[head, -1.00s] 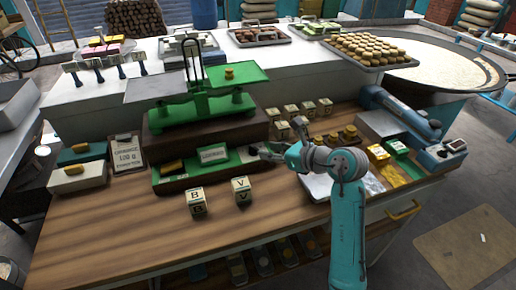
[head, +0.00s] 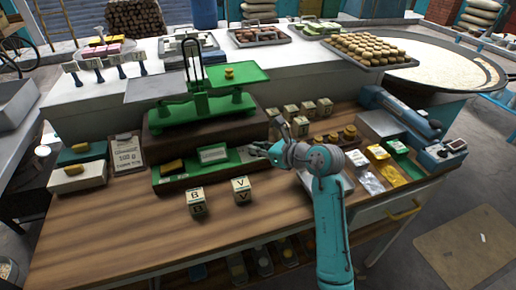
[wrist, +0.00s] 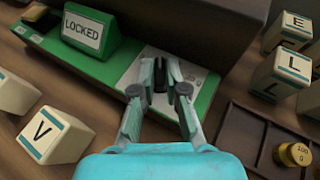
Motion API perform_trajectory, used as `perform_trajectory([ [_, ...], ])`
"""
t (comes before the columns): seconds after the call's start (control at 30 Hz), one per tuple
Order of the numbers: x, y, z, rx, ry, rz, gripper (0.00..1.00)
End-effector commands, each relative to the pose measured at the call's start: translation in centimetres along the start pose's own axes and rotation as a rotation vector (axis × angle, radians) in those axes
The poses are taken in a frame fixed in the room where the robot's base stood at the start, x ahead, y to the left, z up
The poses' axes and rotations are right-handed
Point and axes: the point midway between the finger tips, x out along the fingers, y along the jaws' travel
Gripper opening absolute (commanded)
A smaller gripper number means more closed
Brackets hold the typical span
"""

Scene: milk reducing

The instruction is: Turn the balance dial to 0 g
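The green balance scale (head: 205,108) stands on a brown wooden block at the back of the counter. In front of it is a green panel (head: 190,167) with a sign reading LOCKED (wrist: 82,32). A black dial knob (wrist: 160,76) sits on a white plate (wrist: 202,78) at the panel's right end. My gripper (wrist: 161,66) has its two fingertips on either side of the knob, close to it. I cannot tell whether they touch it. In the head view my gripper (head: 262,150) covers the dial, and its marks are unreadable.
Letter cubes B (head: 197,201) and V (head: 241,190) stand in front of the panel. More lettered cubes (head: 308,109) stand behind my gripper. A dark tray (wrist: 245,135) with brass weights (wrist: 294,154) lies to the right. The front of the counter is clear.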

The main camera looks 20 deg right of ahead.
Motion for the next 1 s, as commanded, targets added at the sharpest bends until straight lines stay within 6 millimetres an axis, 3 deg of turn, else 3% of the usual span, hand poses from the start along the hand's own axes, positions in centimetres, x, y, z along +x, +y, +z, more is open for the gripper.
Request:
perform_trajectory([
  [0.37, -0.02, -0.19, 0.04, -0.021, -0.001, 0.053, 0.00],
  [1.0, 0.16, -0.88, 0.11, -0.172, 0.000, 0.417, 0.00],
])
